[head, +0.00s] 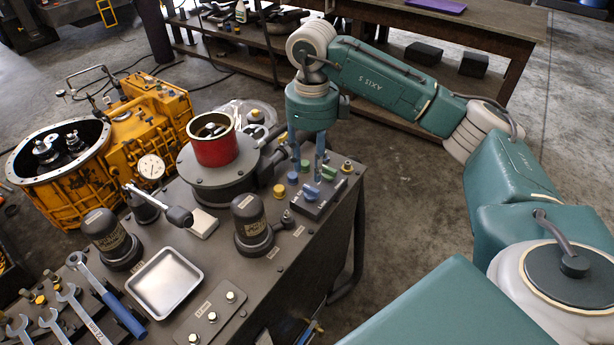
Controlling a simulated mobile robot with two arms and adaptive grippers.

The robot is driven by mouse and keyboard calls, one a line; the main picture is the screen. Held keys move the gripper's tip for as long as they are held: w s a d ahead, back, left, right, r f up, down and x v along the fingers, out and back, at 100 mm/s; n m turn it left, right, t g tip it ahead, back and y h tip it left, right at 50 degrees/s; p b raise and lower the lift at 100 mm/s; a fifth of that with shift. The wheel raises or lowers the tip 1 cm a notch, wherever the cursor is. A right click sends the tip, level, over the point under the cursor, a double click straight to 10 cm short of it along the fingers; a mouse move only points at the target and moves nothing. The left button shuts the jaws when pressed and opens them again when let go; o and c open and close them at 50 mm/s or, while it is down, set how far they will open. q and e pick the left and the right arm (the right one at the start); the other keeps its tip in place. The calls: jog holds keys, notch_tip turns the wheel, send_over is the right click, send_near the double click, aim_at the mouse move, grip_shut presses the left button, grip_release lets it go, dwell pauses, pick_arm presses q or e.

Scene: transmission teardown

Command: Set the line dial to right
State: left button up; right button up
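A dark control box (322,196) sits on the right edge of the grey bench top. It carries a blue knob (311,193) and a green knob (329,173); its labels are too small to read surely, so I cannot tell which knob is the line dial or where it points. My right gripper (308,178) points down from above. Its two blue-grey fingers are apart, with a gap between them, close over the box by the blue knob. I cannot tell whether they touch it. My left gripper is not in view.
A red cylinder (215,146) on a round grey base, dark capped posts (252,222), a metal tray (166,283) and wrenches crowd the bench. A yellow transmission housing (140,125) stands behind. Open floor lies right of the bench.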

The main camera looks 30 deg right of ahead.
aim_at(310, 189)
notch_tip(310, 189, down, 8)
jog(key=shift+w+r+p, duration=0.1)
jog(key=shift+w+p, duration=0.05)
jog(key=shift+p, duration=0.6)
jog(key=shift+c, duration=0.5)
grip_shut()
